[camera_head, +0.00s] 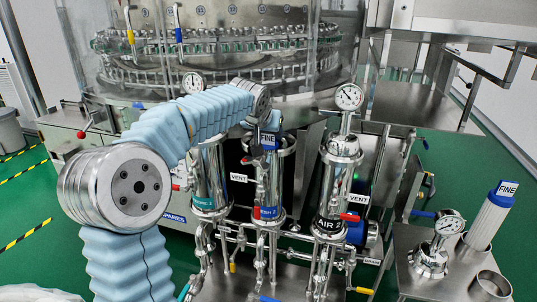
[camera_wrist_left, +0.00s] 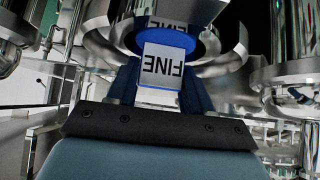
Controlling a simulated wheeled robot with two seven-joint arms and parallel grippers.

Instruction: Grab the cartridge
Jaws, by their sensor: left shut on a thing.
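The cartridge has a blue cap with a white "FINE" label (camera_head: 269,140), and its top shows at the middle filter housing (camera_head: 268,180). In the left wrist view the label (camera_wrist_left: 163,66) and blue cap sit between the two dark blue fingers of my left gripper (camera_wrist_left: 162,75), which is shut on the cartridge. In the head view my left gripper (camera_head: 266,125) is small and partly hidden by the arm. The cartridge's lower body is hidden, and how deep it sits in the housing I cannot tell. My right gripper is in neither view.
A second white cartridge with a blue "FINE" cap (camera_head: 489,219) stands tilted in a holder at the right. A gauge-topped lid (camera_head: 432,256) and an empty metal cup (camera_head: 490,288) are beside it. Closed housings (camera_head: 338,185) and (camera_head: 209,175) flank the middle one, with pipes and valves below.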

